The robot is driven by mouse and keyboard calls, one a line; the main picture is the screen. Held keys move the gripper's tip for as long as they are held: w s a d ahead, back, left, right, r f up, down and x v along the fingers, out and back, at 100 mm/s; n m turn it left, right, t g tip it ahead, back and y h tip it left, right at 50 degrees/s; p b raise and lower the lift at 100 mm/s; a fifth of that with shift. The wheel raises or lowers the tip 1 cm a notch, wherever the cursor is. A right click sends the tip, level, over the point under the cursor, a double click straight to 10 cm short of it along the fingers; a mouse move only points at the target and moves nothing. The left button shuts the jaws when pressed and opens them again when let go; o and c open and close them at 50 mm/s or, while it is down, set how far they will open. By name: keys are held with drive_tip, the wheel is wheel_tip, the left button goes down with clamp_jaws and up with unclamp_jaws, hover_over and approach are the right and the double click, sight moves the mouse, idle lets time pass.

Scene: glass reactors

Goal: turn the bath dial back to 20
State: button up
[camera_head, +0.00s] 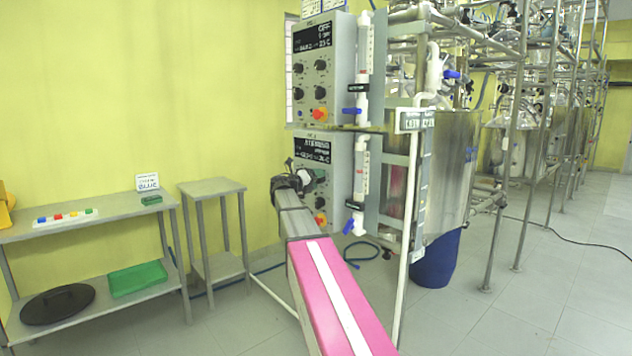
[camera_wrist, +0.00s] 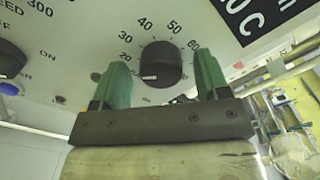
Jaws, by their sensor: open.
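The bath dial (camera_wrist: 161,66) is a round black knob on the pale panel in the wrist view. Its white mark points left, close to the 20 end of the printed scale, which runs up through 30, 40, 50 and 60. The exact reading is hard to tell. My gripper (camera_wrist: 163,70) is open, with one green finger on each side of the dial and a visible gap to each. In the head view my gripper (camera_head: 308,177) is at the lower control panel (camera_head: 333,160) and hides the dial there.
An upper control panel (camera_head: 319,75) with knobs and a red-yellow button sits just above. White piping with blue-handled valves (camera_head: 361,185) stands close to the right. A steel side table (camera_head: 212,187) and shelf (camera_head: 90,220) stand left. A blue tub (camera_head: 436,262) is on the floor.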

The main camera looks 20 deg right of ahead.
drive_tip(key=v, duration=1)
drive_tip(key=shift+a, duration=0.3)
drive_tip(key=shift+s, duration=0.1)
drive_tip(key=s+a+f+m+g+y, duration=0.1)
drive_tip(key=s+f+m+y, duration=0.3)
drive_tip(key=f, duration=0.5)
drive_tip(key=s+a+f+m+g+y, duration=0.1)
drive_tip(key=s+f+m+y, duration=0.1)
drive_tip(key=s+f+m, duration=0.6)
drive_tip(key=s+a+f+m+g+y, duration=0.1)
drive_tip(key=s+f+m+y, duration=0.15)
drive_tip(key=f, duration=0.85)
drive_tip(key=s+a+f+m+g+y, duration=0.1)
drive_tip(key=s+a+f+m+y, duration=0.3)
drive_tip(key=s+f+m, duration=0.3)
drive_tip(key=s+a+f+m+g+y, duration=0.2)
drive_tip(key=s+a+f+m+y, duration=0.2)
drive_tip(key=m, duration=0.7)
drive_tip(key=s+a+f, duration=0.2)
drive_tip(key=s+f, duration=0.2)
drive_tip(key=s, duration=0.1)
drive_tip(key=shift+a+f, duration=0.2)
